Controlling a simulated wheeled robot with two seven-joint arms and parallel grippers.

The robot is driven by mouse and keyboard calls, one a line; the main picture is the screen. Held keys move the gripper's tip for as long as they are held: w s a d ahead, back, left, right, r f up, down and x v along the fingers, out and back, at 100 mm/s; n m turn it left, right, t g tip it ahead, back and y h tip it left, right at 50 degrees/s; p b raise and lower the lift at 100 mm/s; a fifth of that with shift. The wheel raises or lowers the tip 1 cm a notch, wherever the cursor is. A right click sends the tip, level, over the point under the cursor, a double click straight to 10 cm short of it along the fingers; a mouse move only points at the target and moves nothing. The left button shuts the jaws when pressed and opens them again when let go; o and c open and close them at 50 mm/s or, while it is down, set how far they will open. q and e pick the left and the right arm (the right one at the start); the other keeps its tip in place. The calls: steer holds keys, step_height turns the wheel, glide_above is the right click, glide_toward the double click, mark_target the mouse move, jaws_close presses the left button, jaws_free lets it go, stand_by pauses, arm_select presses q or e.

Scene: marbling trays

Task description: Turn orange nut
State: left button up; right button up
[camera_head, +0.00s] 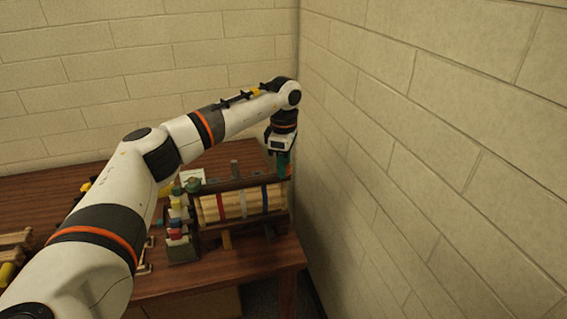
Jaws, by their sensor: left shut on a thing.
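My left gripper (282,152) points down over the right back end of a wooden frame near the wall corner. It is shut on a teal piece (283,165) that shows just below its body; what this piece is, I cannot tell. A small orange part (290,171), which looks like the orange nut, shows right beside the teal piece at the frame's right end. Most of it is hidden, and I cannot tell if the teal piece touches it. My right gripper is not in view.
The frame holds pale rolls with red, blue and dark bands (228,208). Small coloured bottles (175,222) stand in a rack at its left. All are on a brown wooden table (190,277). A block wall (420,150) rises close on the right.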

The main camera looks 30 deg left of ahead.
arm_select(q)
steer(key=o, duration=1)
steer(key=shift+f, duration=0.1)
step_height(320, 180, up, 12)
steer(key=shift+r+b, duration=0.1)
steer(key=shift+b, duration=1.05)
